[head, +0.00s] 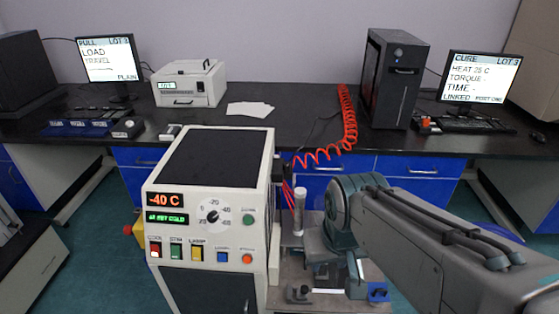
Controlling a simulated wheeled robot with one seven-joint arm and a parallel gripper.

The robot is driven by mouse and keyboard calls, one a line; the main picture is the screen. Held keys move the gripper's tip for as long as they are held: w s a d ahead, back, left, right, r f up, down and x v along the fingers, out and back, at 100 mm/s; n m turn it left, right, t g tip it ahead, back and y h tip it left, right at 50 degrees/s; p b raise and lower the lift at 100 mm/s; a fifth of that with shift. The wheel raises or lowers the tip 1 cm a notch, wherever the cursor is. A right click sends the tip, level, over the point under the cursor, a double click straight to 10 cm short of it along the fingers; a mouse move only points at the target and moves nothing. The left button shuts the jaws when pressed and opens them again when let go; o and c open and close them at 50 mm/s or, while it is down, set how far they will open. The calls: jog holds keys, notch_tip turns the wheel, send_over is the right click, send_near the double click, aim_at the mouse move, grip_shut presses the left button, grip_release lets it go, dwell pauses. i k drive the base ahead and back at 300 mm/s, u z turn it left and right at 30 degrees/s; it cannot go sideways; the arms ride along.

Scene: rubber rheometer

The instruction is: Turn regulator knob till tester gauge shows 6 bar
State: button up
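No regulator knob or pressure gauge can be made out in the head view. The white bench unit (258,175) shows a dial knob (212,217) ringed by numbers such as -20 and -40, apparently a temperature setting. My arm enters from the lower right and bends down to the right of this unit. My wrist parts (320,245) are above a grey-brown bench surface (290,262). My gripper's fingertips cannot be told apart from the dark parts there. What they touch, if anything, is hidden.
A red coiled hose (348,125) hangs by the black back bench (240,126). A pale upright cylinder (299,212) stands left of my wrist. Two monitors (106,62) (480,78), a dark tower (392,80) and a white box (190,84) stand on the bench.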

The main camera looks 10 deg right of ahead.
aim_at(288, 167)
jog(key=k, duration=0.5)
jog(key=u, duration=1.8)
jog(key=i, duration=1.2)
jog(key=z, duration=2.3)
jog(key=i, duration=0.5)
jog(key=u, duration=0.1)
